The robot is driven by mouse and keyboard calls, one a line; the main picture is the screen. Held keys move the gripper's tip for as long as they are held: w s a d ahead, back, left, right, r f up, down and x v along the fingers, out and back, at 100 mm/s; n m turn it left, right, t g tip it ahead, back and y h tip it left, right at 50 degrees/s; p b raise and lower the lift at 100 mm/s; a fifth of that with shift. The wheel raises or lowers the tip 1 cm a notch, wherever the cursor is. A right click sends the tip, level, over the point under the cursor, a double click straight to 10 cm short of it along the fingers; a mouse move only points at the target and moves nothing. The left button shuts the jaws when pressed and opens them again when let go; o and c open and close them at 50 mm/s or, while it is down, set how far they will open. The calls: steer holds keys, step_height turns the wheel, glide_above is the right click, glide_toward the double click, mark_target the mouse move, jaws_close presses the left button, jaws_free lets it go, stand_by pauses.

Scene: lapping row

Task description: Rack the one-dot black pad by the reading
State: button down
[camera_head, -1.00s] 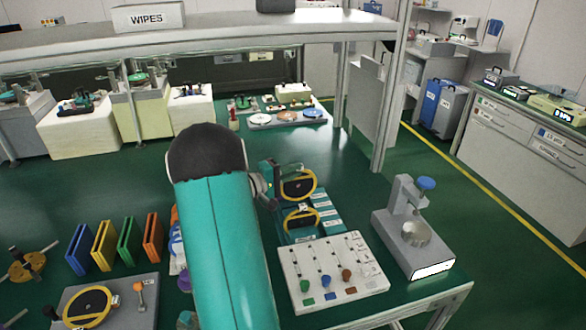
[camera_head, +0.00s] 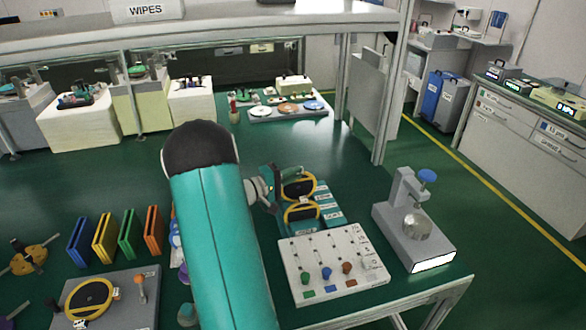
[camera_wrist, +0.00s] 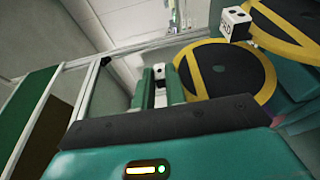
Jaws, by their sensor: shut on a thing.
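My gripper (camera_head: 272,186) is shut on a small white tab (camera_wrist: 160,88) bearing one black dot, seen between the two fingers in the wrist view. A black pad with a yellow rim and bar (camera_wrist: 225,77) stands just right of the fingers and appears joined to that tab. In the head view this pad (camera_head: 298,184) is at the upper end of a teal rack (camera_head: 325,203) with white labels too small to read. A second black pad (camera_head: 302,213) sits lower in the rack; a pad with a two-dot white tag (camera_wrist: 295,18) shows at the wrist view's upper right. Whether the held pad touches the rack is unclear.
A white slider board (camera_head: 325,285) stands in front of the rack. A grey gauge (camera_head: 430,243) with a blue knob and lit display is to the right. Another black pad (camera_head: 90,298) lies on a grey plate at left, near several coloured upright frames (camera_head: 128,235).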

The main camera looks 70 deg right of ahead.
mark_target(293, 193)
steer(key=shift+f, duration=1.15)
steer(key=shift+f, duration=2.65)
stand_by(0.8)
steer(key=c, duration=1.4)
jaws_free()
steer(key=shift+o, duration=0.2)
steer(key=v, duration=1.3)
steer(key=shift+w+a, duration=0.25)
steer(key=shift+w, duration=0.05)
